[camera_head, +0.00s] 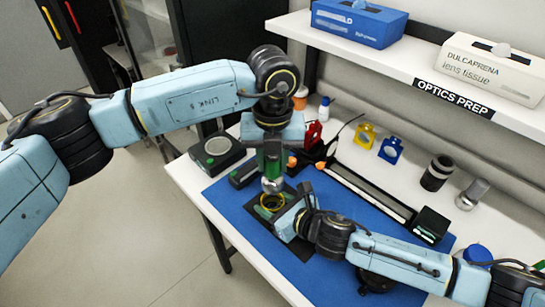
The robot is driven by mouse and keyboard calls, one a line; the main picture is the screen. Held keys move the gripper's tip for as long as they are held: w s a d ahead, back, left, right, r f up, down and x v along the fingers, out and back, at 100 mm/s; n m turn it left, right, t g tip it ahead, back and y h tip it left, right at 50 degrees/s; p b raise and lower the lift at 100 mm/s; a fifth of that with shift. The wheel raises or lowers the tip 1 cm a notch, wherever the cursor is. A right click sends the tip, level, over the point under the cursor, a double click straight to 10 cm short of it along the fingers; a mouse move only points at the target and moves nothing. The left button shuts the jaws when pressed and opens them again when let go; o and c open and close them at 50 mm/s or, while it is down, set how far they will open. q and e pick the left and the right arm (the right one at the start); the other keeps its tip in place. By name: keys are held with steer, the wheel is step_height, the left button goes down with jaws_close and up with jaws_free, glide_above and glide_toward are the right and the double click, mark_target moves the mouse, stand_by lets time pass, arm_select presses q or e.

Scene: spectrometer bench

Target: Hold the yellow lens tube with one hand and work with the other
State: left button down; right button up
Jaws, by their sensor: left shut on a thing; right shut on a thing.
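The yellow lens tube (266,208) shows as a yellow ring with a dark inside, over the black pad (293,243) on the blue mat. My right gripper (285,214) comes in from the right and is shut on the tube's side, hiding part of it. My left gripper (273,176) points down from above, just over the tube. It is shut on a small silver rounded piece (273,186), seen right above the tube's opening. I cannot tell whether the piece touches the tube.
The blue mat (232,211) covers much of the white bench. A black device with a round disc (216,147) stands at left. Yellow (366,134) and blue (391,150) mounts, a black cylinder (436,173) and a silver cylinder (472,195) stand behind. A shelf (390,62) overhangs the back.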

mark_target(273, 174)
arm_select(q)
steer(key=shift+f, duration=2.35)
steer(key=shift+f, duration=0.1)
steer(key=shift+f, duration=0.7)
steer(key=shift+m, duration=0.3)
steer(key=m, duration=1.2)
steer(key=shift+m, duration=0.4)
steer(key=shift+r, duration=0.9)
